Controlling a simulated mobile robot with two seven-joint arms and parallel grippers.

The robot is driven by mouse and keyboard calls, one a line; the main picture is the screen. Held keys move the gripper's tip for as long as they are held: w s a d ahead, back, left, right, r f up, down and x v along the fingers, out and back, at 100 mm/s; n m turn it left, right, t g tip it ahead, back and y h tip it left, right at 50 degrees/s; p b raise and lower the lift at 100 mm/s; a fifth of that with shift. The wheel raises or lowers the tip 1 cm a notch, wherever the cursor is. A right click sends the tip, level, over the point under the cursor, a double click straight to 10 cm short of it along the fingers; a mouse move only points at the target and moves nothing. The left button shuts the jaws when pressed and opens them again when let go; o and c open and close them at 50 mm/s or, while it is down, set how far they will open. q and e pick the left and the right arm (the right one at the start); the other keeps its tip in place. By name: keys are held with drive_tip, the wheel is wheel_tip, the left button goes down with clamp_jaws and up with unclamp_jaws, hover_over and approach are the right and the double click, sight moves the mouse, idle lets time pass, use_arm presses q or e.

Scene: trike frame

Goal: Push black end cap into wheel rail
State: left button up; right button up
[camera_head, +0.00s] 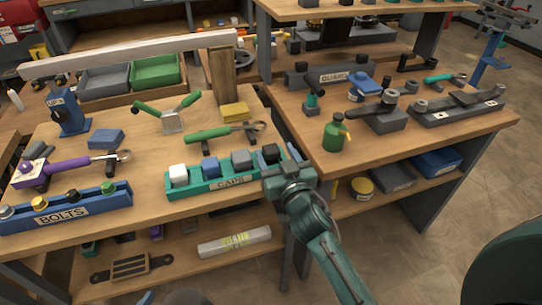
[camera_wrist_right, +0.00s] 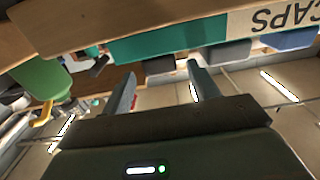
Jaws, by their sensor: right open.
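The teal caps rack (camera_head: 195,190) stands on the front right of the left bench. It holds a white cap (camera_head: 178,174), a blue cap (camera_head: 210,167), a grey cap (camera_head: 242,160) and a dark block at its right end, partly hidden by my right gripper (camera_head: 276,158). In the right wrist view, my right gripper (camera_wrist_right: 160,88) is open, its two fingers apart below the rack (camera_wrist_right: 160,45). A dark grey cap (camera_wrist_right: 160,65) shows beyond the gap between them, not visibly gripped. A long pale beam (camera_head: 130,54) lies at the back; I cannot tell whether it is the wheel rail.
The bolts rack (camera_head: 110,203) is at the front left. A green-handled tool (camera_head: 208,133) lies behind the caps rack. A green bottle (camera_head: 335,135) stands on the right bench, right of my gripper. Grey and green bins (camera_head: 155,72) stand at the back.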

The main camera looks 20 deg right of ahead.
sight(269, 144)
drive_tip(key=w, duration=0.5)
drive_tip(key=shift+a+f, duration=0.15)
drive_tip(key=shift+a, duration=0.05)
drive_tip(key=shift+c, duration=0.4)
drive_tip(key=c, duration=1)
